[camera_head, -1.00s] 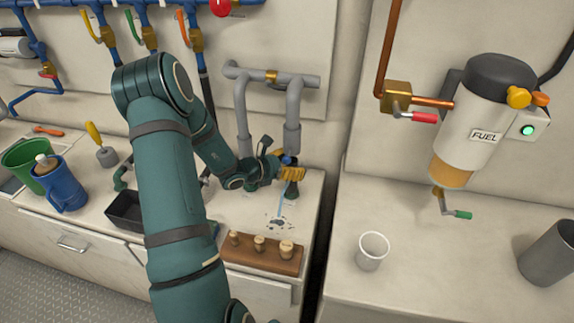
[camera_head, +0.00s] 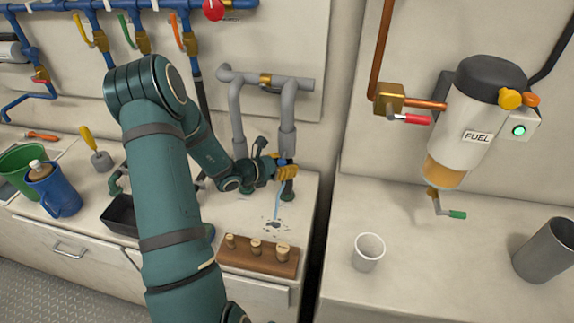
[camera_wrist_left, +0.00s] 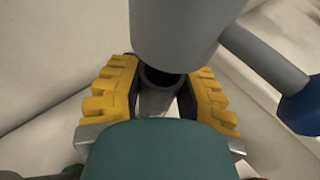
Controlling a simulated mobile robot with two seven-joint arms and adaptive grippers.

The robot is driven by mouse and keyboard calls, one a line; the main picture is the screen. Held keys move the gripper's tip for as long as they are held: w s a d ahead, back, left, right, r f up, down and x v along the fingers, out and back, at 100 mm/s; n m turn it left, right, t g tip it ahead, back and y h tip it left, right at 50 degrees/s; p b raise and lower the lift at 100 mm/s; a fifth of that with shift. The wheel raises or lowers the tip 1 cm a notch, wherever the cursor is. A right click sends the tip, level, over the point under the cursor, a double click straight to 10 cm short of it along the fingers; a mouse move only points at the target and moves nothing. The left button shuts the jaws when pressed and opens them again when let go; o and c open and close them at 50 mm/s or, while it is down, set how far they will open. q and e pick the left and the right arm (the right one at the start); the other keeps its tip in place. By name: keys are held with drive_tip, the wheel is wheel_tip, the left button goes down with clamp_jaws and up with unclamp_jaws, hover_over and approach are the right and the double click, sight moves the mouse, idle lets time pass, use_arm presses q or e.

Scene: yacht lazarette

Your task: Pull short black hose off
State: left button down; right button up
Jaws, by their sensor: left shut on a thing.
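The short black hose (camera_head: 288,189) hangs below the lower end of the right leg of the grey pipe (camera_head: 288,135), just above the counter. My left gripper (camera_head: 287,172) is shut on the hose, its yellow fingers on either side. In the left wrist view, the dark round rim of the hose (camera_wrist_left: 162,78) shows between the fingers (camera_wrist_left: 160,100), close under the grey pipe end (camera_wrist_left: 178,35). Whether the hose still touches the pipe is unclear. A blue lever (camera_wrist_left: 303,105) sits on a side branch. My right gripper is not in view.
A thin water stream falls to a puddle (camera_head: 274,224) on the counter. A wooden block with plugs (camera_head: 262,259) stands in front. A black tray (camera_head: 121,214) and blue jug (camera_head: 58,193) stand left. A gap separates the right counter and its white cup (camera_head: 368,253).

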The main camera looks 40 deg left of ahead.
sight(279, 154)
use_arm(q)
drive_tip(key=shift+r+p, duration=1.4)
drive_tip(key=shift+r, duration=0.85)
drive_tip(key=s+d+b, duration=0.1)
drive_tip(key=s+d, duration=0.3)
drive_tip(key=s, duration=0.4)
drive_tip(key=shift+d, duration=0.2)
idle(1.1)
drive_tip(key=shift+w, duration=0.1)
